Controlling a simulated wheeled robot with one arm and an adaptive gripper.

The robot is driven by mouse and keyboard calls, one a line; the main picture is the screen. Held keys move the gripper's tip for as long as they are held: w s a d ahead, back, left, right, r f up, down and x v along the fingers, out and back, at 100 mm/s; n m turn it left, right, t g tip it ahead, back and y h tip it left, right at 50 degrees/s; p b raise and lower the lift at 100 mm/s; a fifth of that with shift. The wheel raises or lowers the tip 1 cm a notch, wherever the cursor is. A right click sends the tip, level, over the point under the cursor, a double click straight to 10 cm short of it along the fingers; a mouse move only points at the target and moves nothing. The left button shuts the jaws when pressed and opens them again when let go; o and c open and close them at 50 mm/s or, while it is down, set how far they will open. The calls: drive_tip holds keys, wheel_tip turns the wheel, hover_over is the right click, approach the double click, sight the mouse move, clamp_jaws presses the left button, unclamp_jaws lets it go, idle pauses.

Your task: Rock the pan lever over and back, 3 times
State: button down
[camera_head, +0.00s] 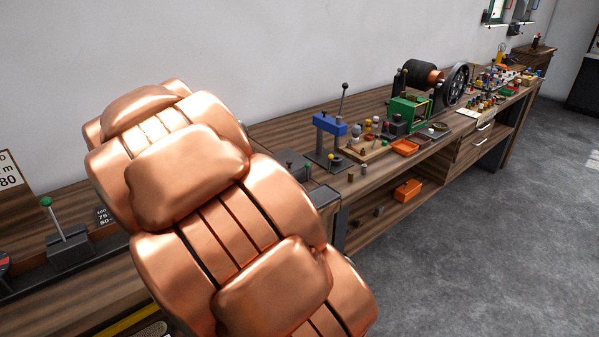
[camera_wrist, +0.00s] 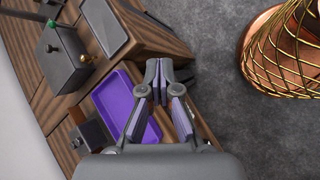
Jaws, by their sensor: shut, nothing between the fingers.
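A lever with a green knob (camera_head: 47,202) rises from a dark block (camera_head: 70,250) on the bench at the left of the head view. A dark box with a green-knobbed rod (camera_wrist: 84,58) shows at the upper left of the wrist view. I cannot tell for sure which one is the pan lever, or whether these are the same lever. My gripper (camera_wrist: 161,82) is shut and empty in the wrist view. It appears beside a purple tray (camera_wrist: 110,90), near the bench's front edge, apart from the green-knobbed rod. The gripper is not visible in the head view.
My copper arm covers much of the head view and hides part of the bench. The grey floor (camera_head: 480,240) at right is clear.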

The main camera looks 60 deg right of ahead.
drive_tip(key=w+d+f+n+h, duration=0.1)
drive_tip(key=w+d+n+h, duration=0.2)
drive_tip(key=w+d+n, duration=0.6)
drive_tip(key=n+h, duration=0.2)
approach(307, 169)
drive_tip(key=f, duration=0.2)
drive_tip(key=s+d+f, duration=0.1)
drive_tip(key=shift+f+t+p, duration=0.3)
drive_tip(key=shift+f+t, duration=0.05)
drive_tip(key=shift+t, duration=0.05)
drive_tip(key=d, duration=0.1)
drive_tip(key=d+p, duration=0.1)
drive_tip(key=d, duration=0.1)
drive_tip(key=shift+r, duration=0.3)
drive_tip(key=shift+s+d+r+p, duration=0.1)
drive_tip(key=shift+d+p, duration=0.2)
drive_tip(key=shift+d, duration=0.3)
drive_tip(key=shift+r, duration=0.2)
